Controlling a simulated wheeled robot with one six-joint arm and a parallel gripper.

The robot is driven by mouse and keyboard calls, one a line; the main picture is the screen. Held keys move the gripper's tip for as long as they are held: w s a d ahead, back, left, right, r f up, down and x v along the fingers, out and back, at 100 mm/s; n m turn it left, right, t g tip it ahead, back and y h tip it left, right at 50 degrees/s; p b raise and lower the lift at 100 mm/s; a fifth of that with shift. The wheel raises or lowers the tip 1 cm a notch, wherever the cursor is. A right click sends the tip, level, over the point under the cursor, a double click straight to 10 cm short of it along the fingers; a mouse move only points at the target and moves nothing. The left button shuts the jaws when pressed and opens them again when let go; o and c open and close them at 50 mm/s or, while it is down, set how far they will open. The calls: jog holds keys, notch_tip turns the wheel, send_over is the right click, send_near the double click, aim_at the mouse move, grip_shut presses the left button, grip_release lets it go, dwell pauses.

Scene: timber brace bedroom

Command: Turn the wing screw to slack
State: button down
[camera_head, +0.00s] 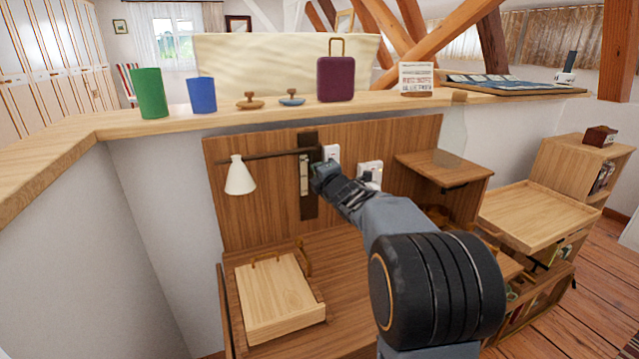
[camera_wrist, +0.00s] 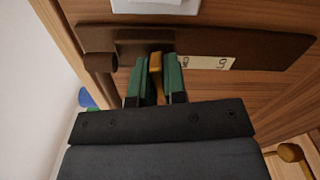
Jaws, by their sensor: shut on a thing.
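The wing screw (camera_wrist: 156,68) is a small brass-coloured piece in the wrist view, standing out from a dark brown block on a dark plate (camera_wrist: 270,50). My gripper (camera_wrist: 160,78) is shut on it, with one green finger on each side. In the head view my gripper (camera_head: 322,174) is at the dark upright plate (camera_head: 308,205) on the wooden back panel, and the screw is hidden there. A dark lamp arm (camera_head: 268,154) runs left from the plate to a white lamp shade (camera_head: 240,177). A pale marked strip (camera_wrist: 210,63) lies on the plate beside the screw.
White wall sockets (camera_head: 371,168) are right of my gripper. A ledge (camera_head: 225,110) above holds a green cup (camera_head: 149,93), a blue cup (camera_head: 201,95) and a maroon case (camera_head: 336,80). Below is a pale wooden box (camera_head: 275,295). A small wooden shelf (camera_head: 444,166) juts out at right.

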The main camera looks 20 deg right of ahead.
jog(key=shift+r+n+b, duration=0.15)
jog(key=shift+n+b, duration=0.35)
jog(key=shift+n, duration=0.1)
jog(key=c, duration=1.2)
grip_release()
jog(key=s+p, duration=0.1)
jog(key=s, duration=1.2)
jog(key=shift+s+p, duration=0.35)
jog(key=shift+p, duration=0.05)
